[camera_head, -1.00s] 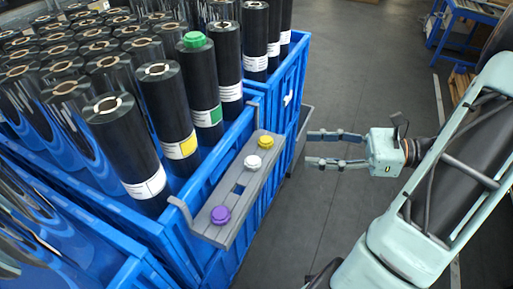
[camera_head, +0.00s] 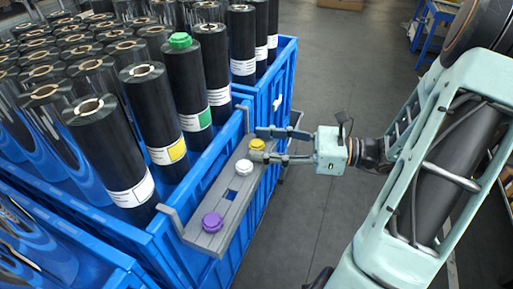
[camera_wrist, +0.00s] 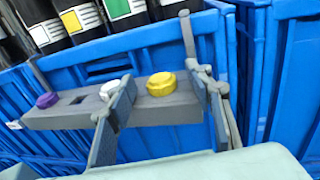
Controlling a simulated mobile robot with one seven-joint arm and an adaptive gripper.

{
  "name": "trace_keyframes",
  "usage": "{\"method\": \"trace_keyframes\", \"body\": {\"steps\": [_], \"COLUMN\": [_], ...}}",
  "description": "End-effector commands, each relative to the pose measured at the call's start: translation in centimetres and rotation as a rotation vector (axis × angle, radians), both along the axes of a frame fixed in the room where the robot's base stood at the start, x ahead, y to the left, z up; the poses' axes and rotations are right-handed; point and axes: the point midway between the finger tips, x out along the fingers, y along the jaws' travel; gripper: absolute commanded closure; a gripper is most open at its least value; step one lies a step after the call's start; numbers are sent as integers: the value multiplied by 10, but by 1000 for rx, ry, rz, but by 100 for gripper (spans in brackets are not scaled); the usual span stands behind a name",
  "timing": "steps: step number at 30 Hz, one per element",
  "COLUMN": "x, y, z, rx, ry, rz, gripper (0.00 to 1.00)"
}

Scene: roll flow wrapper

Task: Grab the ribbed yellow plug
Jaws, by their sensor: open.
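The ribbed yellow plug (camera_head: 257,145) sits at the far end of a grey tray (camera_head: 190,234) hung on the side of a blue crate. It also shows in the wrist view (camera_wrist: 161,84), between my two fingers. My gripper (camera_head: 257,144) is open, reaching in from the right with its fingertips on either side of the yellow plug. In the wrist view my gripper (camera_wrist: 160,95) has a gap between each finger and the plug.
On the same tray are a white plug (camera_head: 244,168), close to my near finger, and a purple plug (camera_head: 212,222). A square empty hole lies between them. Tall dark rolls (camera_head: 155,110), one with a green plug (camera_head: 180,41), stand in the blue crate (camera_head: 262,200).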

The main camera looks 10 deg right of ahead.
Motion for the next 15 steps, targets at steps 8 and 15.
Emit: {"method": "trace_keyframes", "body": {"steps": [8,15], "x": [2,2], "y": [4,4], "z": [0,0], "rx": [0,0], "ry": [1,0], "rz": [-1,-1], "gripper": [52,77]}}
